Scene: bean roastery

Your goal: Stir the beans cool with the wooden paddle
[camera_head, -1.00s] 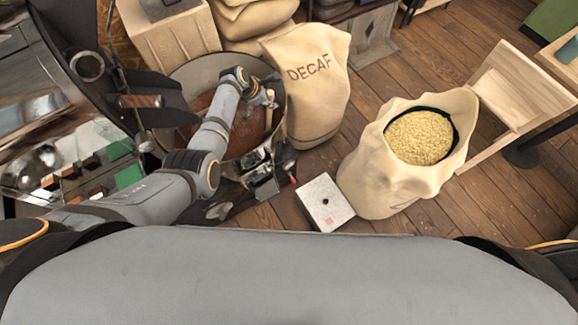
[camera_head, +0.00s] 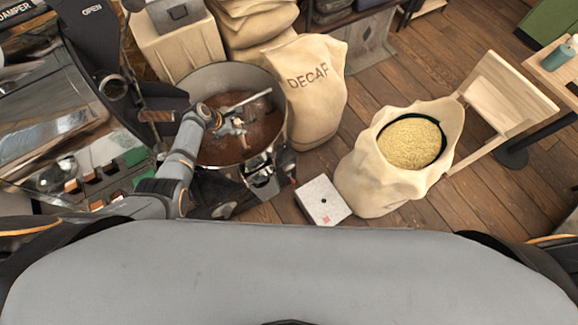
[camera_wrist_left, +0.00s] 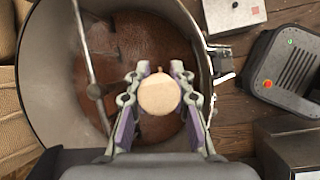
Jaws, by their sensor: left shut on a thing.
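Brown beans (camera_head: 258,138) lie in the round metal cooling tray (camera_head: 205,82), left of the middle in the head view. The beans (camera_wrist_left: 150,45) and the tray's wall (camera_wrist_left: 48,55) fill much of the left wrist view. My left gripper (camera_head: 236,128) is over the tray. In the left wrist view my left gripper (camera_wrist_left: 159,80) is shut on the wooden paddle (camera_wrist_left: 159,95), seen end-on as a pale round handle end. The paddle's lower end is hidden beneath the handle. My right gripper is not in view.
A metal stirring bar (camera_head: 245,102) crosses the tray. A DECAF sack (camera_head: 318,90) stands against the tray's right side. An open sack of pale beans (camera_head: 365,180) and a white box (camera_head: 322,200) stand farther right. The roaster (camera_head: 70,100) is at left.

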